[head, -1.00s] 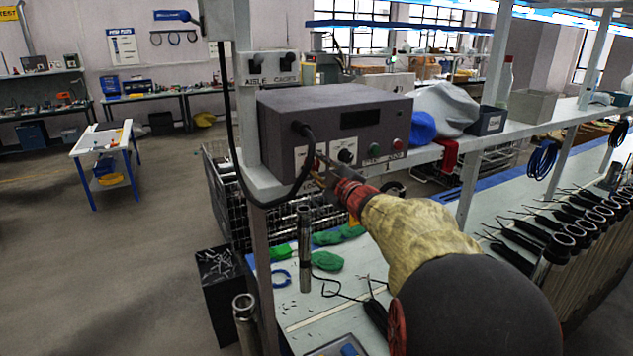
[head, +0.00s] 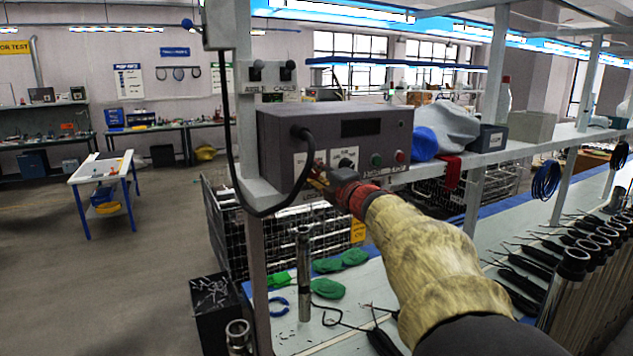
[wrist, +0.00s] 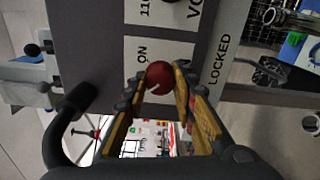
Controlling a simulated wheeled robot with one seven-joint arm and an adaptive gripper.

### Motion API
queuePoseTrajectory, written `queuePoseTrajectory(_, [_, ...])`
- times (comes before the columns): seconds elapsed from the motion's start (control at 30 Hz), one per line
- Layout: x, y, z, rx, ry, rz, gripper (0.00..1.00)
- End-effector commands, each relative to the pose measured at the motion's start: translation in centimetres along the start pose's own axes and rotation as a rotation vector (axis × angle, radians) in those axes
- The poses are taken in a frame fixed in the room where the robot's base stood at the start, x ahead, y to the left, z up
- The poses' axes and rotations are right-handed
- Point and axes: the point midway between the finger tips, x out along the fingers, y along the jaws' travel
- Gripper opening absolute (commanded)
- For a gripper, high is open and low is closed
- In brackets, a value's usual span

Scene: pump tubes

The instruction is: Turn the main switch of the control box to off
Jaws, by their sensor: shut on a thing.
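The grey control box (head: 285,128) stands on the shelf of the bench, with a dark display window, a round black dial (head: 346,164), a green button (head: 376,159) and a red button on its front. A red ball-shaped knob (wrist: 159,77), likely the main switch's, shows in the wrist view beside a white plate (wrist: 143,52) reading "ON". My gripper (wrist: 165,80) has its yellow-padded fingers on either side of the knob and is shut on it. In the head view my gripper (head: 322,173) is at the left part of the box's front, and the knob is hard to make out.
A black cable (head: 231,110) loops down past the box's left side. A "LOCKED" label (wrist: 220,55) is beside the switch in the wrist view. A blue and grey cloth (head: 448,125) lies right of the box. Tubes (head: 570,270) stand at the lower right.

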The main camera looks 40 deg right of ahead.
Motion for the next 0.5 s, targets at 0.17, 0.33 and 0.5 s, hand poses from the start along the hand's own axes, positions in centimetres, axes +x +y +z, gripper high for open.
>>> queuePoseTrajectory(0.17, [0.04,-0.30,-0.06,-0.043,0.001,-0.003,0.01])
queuePoseTrajectory(0.33, [0.04,-0.26,-0.06,-0.058,0.002,-0.003,0.01])
queuePoseTrajectory(0.5, [0.04,-0.26,-0.05,-0.059,0.002,-0.004,0.01])
